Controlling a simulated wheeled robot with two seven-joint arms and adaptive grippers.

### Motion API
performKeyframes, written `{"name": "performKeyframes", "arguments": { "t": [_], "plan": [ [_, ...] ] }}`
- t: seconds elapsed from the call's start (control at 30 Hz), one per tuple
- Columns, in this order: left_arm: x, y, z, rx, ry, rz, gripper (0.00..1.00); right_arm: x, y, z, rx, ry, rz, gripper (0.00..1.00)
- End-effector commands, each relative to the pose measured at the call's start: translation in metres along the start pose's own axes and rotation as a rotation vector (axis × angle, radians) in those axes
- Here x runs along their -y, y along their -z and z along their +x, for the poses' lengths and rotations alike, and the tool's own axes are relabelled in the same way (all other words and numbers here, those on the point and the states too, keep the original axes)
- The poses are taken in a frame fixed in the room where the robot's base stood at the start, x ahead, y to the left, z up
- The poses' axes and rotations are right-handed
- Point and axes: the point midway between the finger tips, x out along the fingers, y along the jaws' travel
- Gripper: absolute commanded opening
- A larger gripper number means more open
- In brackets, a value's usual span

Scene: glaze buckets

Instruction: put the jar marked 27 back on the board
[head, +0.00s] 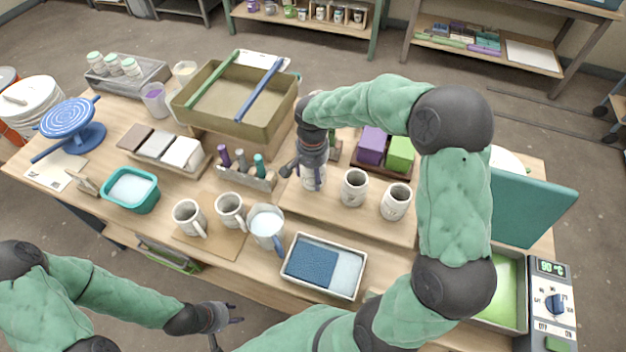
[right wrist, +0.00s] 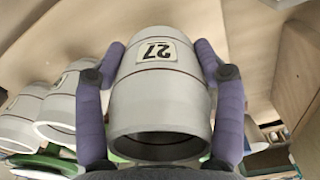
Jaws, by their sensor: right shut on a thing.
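The jar marked 27 (right wrist: 160,85) is pale grey with a dark band and shows upside down in the right wrist view, between my two right fingers. In the head view it (head: 313,180) is at the left end of a row with two similar jars (head: 354,188) (head: 396,201) on the wooden board (head: 345,225). My right gripper (head: 312,165) is shut on it from above. Its base is at or just above the board; I cannot tell whether they touch. My left gripper (head: 228,322) is open and empty at the front edge of the table.
Purple and green blocks (head: 385,149) stand behind the jars. A rack of tools (head: 246,178) is close on the left. White mugs (head: 189,217) and a blue-and-white tray (head: 324,265) are in front. A big olive tray (head: 235,100) stands behind left.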

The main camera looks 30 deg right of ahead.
Motion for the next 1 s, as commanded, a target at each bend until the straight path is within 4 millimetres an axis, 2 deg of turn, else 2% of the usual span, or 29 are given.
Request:
{"name": "performKeyframes", "arguments": {
  "t": [0.03,0.17,0.57,0.6,0.67,0.7,1.0],
  "plan": [
    [0.002,0.000,0.004,0.000,0.000,0.000,0.40,-0.001,-0.001,0.011,0.003,-0.002,0.000,0.23],
    [0.003,0.000,0.009,0.000,0.000,0.000,0.40,0.000,-0.002,0.027,0.003,-0.001,0.001,0.23],
    [0.004,0.000,0.010,0.000,0.000,0.000,0.40,0.000,-0.002,0.031,0.001,0.000,0.000,0.23],
    [0.004,0.000,0.011,0.000,0.000,0.000,0.40,0.000,-0.002,0.032,0.002,-0.001,0.000,0.72],
    [0.004,0.000,0.010,0.000,0.000,0.000,0.40,-0.001,-0.002,0.031,0.002,-0.001,0.000,0.89],
    [0.004,0.000,0.010,0.000,0.000,0.000,0.40,-0.001,-0.002,0.031,0.002,-0.001,0.000,0.93],
    [0.004,0.000,0.010,0.000,0.000,0.000,0.40,-0.001,-0.002,0.031,0.002,-0.001,0.000,0.93]
  ]
}}
